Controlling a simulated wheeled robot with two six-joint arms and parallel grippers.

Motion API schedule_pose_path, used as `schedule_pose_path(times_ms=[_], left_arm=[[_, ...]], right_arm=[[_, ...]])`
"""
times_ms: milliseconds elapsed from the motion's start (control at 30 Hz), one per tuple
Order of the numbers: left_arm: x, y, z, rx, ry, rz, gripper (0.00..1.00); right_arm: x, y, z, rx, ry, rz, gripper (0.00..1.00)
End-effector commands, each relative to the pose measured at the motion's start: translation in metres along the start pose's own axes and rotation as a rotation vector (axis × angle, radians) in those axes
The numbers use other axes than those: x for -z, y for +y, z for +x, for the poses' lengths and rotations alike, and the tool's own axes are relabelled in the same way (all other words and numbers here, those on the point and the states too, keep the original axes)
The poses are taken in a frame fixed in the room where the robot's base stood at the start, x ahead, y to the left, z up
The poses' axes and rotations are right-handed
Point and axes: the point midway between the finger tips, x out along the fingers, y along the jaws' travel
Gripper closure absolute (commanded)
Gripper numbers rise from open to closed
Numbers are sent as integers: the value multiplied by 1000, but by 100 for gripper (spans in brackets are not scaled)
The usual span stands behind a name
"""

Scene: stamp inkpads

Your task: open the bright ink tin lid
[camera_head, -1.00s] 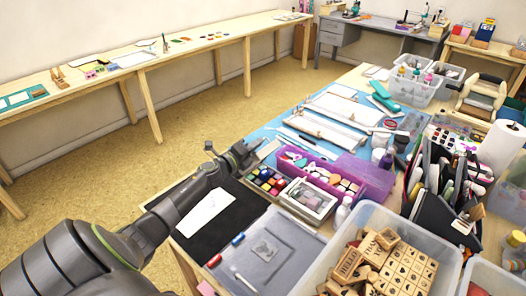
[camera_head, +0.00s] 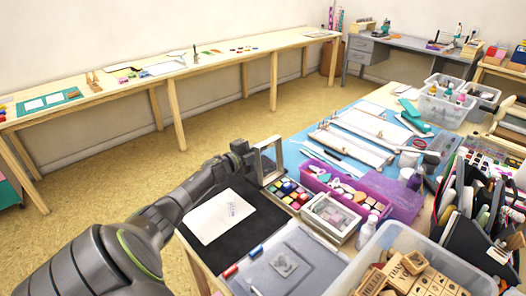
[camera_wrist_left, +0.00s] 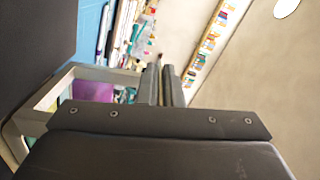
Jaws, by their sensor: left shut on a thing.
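The bright ink tin (camera_head: 287,194), with several vivid colour pads showing, lies beside the black mat, left of the purple tray. Its pale framed lid (camera_head: 279,150) with a see-through window stands raised at the tin's far left side. Whether its hinge edge still meets the tin is hard to tell. My left gripper (camera_head: 246,152) is at the lid's left edge. In the left wrist view the fingers (camera_wrist_left: 162,86) are close together at the end of the lid's frame (camera_wrist_left: 98,73), and the window shows to the left. My right gripper is not in view.
A second tin (camera_head: 335,213) with paler pads and its lid down lies close to the right. The purple tray (camera_head: 318,188), a grey lidded box (camera_head: 310,262) and a card (camera_head: 218,216) on the black mat (camera_head: 262,228) crowd round. The floor side at left is free.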

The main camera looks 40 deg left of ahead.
Motion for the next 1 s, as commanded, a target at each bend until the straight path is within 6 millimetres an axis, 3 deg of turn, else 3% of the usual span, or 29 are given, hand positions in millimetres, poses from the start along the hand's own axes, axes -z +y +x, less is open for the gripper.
schedule_pose_path(times_ms=[633, 667, 800, 1000], left_arm=[[-5, 2, 0, 0, 3, 3, 100], [-5, 2, 0, 0, 3, 3, 91], [-5, 2, 0, 0, 2, 3, 73], [-6, 2, 0, 0, 2, 4, 73]], right_arm=[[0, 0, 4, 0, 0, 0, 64], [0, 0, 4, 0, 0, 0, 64], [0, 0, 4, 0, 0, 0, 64], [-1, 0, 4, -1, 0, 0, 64]])
